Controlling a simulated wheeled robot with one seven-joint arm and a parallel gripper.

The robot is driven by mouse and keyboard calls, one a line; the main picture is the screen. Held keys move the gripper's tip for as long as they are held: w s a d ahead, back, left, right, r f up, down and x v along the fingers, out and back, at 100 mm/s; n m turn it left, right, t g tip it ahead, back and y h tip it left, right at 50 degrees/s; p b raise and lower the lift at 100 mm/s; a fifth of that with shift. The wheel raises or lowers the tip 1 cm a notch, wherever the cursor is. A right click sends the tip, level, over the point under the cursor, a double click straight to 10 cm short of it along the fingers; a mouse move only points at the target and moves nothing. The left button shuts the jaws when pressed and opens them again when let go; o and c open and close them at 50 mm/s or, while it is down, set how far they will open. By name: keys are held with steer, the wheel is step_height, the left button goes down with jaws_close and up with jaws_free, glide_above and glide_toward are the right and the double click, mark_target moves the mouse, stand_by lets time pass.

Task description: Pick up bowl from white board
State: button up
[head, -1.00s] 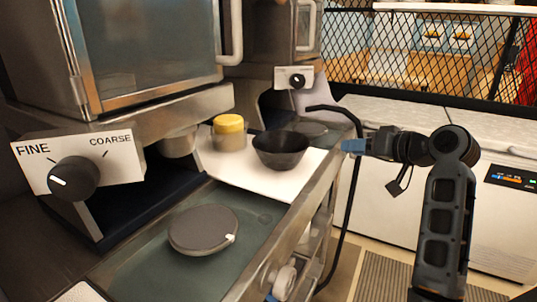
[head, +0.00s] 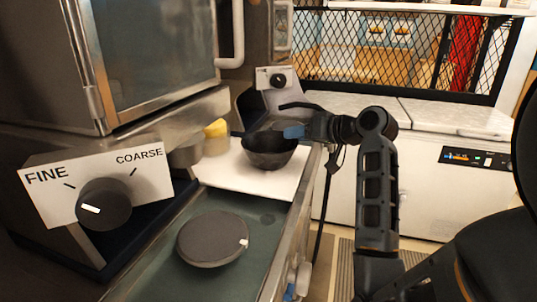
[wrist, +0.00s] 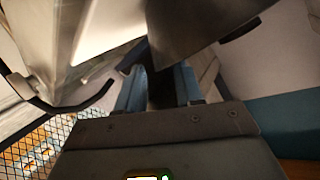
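A dark bowl (head: 268,155) stands upright on the white board (head: 235,181), on the counter beside the grinding machine. My gripper (head: 293,131) reaches in from the right, its blue fingertips at the upper right of the bowl's rim in the head view. I cannot tell whether they touch the rim. In the wrist view my gripper (wrist: 160,78) has its two blue fingers apart, with a dark gap between them.
A yellow-topped container (head: 216,140) stands left of the bowl. A round grey disc (head: 212,238) lies on the counter in front. A large machine with a FINE/COARSE dial (head: 104,204) borders the left side. A white chest freezer (head: 420,180) stands at the right.

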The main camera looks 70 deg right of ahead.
mark_target(270, 152)
steer(key=shift+x, duration=1.5)
jaws_close()
